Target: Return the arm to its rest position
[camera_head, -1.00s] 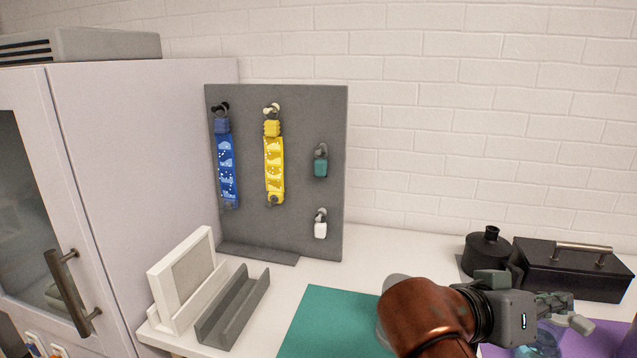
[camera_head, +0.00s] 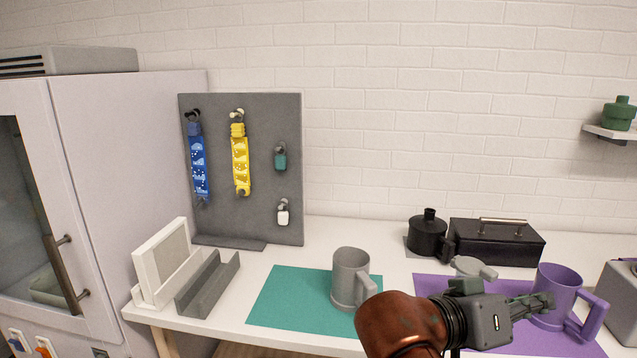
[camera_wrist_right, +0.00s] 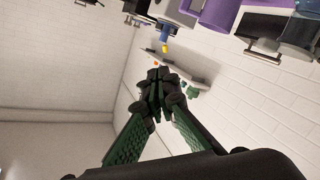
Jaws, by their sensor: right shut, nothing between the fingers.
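My right arm comes in from the bottom of the head view. Its right gripper (camera_head: 545,303) points right, in front of the purple mug (camera_head: 562,290) as seen from the head. In the right wrist view its fingers (camera_wrist_right: 158,88) meet at the tips with nothing between them. I cannot tell from the head view whether it touches the mug. My left gripper does not show in either view.
A grey mug (camera_head: 350,278) stands on the teal mat (camera_head: 275,300); the purple mat (camera_head: 430,285) lies to its right. A black box (camera_head: 496,243) and black bottle (camera_head: 427,235) stand behind. A pegboard (camera_head: 262,215) holds straps. A shelf (camera_head: 610,132) is at right.

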